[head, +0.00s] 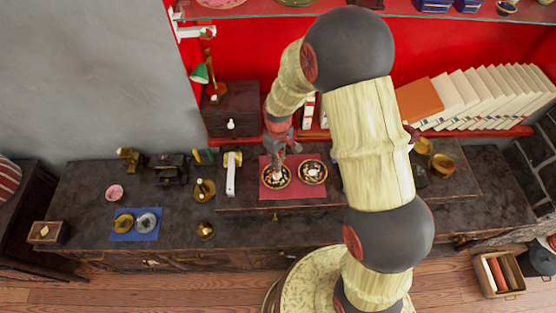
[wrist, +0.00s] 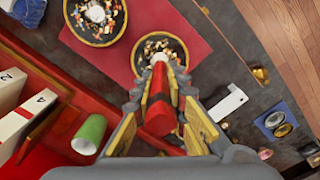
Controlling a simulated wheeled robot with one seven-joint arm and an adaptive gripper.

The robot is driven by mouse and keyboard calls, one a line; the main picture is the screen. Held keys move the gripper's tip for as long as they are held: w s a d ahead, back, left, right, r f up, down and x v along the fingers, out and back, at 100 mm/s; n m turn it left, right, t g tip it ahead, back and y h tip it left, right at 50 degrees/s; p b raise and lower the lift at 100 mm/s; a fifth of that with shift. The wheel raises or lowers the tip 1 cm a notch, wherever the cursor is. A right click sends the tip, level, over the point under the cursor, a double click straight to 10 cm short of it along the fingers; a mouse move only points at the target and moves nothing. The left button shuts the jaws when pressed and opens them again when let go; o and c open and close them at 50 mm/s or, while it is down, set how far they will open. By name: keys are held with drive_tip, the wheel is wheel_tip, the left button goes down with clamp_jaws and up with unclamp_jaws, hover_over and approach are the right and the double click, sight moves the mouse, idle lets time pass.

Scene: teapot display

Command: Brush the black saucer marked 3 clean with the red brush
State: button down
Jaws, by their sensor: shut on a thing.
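Two dark saucers with gold rims and light and orange crumbs lie side by side on a red mat (head: 291,192). The left saucer (head: 276,186) is under my gripper (head: 279,150); it is the lower one in the wrist view (wrist: 180,47). The other saucer (head: 312,182) is to its right, upper left in the wrist view (wrist: 95,38). I cannot read a 3 on either. My gripper (wrist: 160,98) is shut on the red brush (wrist: 158,118). The brush's pale tip points down at the left saucer; I cannot tell whether it touches.
A white long-handled object (head: 231,175) stands left of the mat. A blue mat (head: 120,236) with two small round items lies farther left. White numbered boxes (wrist: 18,122) and a green cylinder (wrist: 90,135) are near my gripper's other side. Books (head: 480,95) line the back right.

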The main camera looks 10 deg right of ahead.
drive_tip(key=shift+f+b, duration=0.7)
drive_tip(key=shift+f, duration=0.35)
